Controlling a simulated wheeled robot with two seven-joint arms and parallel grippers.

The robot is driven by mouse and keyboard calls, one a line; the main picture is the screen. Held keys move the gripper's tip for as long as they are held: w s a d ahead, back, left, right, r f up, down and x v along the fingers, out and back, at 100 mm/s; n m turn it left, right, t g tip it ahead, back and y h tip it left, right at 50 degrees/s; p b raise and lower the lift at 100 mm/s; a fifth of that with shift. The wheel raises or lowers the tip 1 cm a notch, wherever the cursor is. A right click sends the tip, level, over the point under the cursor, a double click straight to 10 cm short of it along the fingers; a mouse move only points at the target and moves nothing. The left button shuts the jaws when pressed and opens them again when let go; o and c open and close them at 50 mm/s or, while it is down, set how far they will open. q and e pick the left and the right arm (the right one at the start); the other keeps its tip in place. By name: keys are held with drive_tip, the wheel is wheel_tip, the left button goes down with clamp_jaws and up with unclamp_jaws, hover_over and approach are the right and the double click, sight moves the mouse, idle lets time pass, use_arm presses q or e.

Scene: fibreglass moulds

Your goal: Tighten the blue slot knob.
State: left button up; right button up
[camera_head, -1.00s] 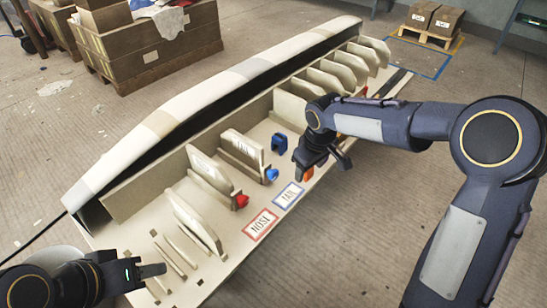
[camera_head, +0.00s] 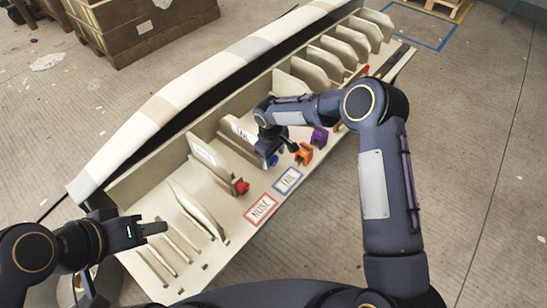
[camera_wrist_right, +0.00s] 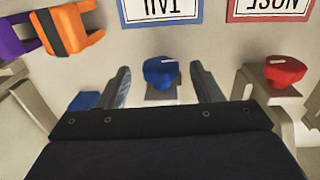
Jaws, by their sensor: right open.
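The blue knob (camera_wrist_right: 163,72) sits on a slot mount near the TAIL label, between my right gripper's fingers in the right wrist view. A gap shows on both sides of it. My right gripper (camera_wrist_right: 160,80) is open around the knob, not visibly touching it. In the head view, a little of the blue knob (camera_head: 273,160) shows under the right gripper (camera_head: 268,155). My left gripper (camera_head: 155,228) is beside the mould's near-left end, away from the knob. Its finger gap cannot be made out.
A red knob (camera_wrist_right: 286,72) is near the NOSE label (camera_head: 261,210). The TAIL label (camera_head: 288,180) is beside it. Upright ribs (camera_head: 340,50) line the mould. A blue part (camera_wrist_right: 82,101) is partly hidden.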

drive_tip(key=shift+f, duration=0.6)
drive_tip(key=c, duration=1)
